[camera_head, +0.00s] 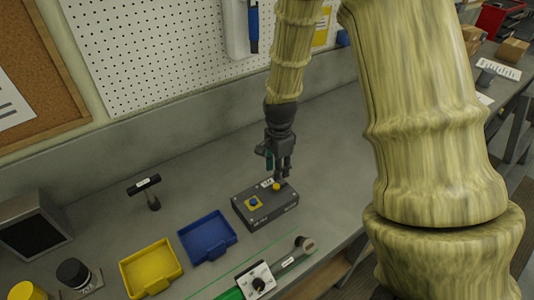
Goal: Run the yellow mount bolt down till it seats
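A dark grey box-like plate (266,215) lies on the bench. A yellow bolt head (276,187) shows near its back right end, beside a small white label. My gripper (283,177) points down just above the back right end of the plate, very close to the yellow bolt. I cannot tell whether the fingers touch the bolt or how far apart they are. The bolt's shank is hidden.
A blue tray (232,238) and a yellow tray (176,262) lie left of the plate. A wrench-like tool (300,247) with a dial box (257,279) lies in front. A small hammer-shaped tool (150,190) stands further left. The bench behind the plate is clear.

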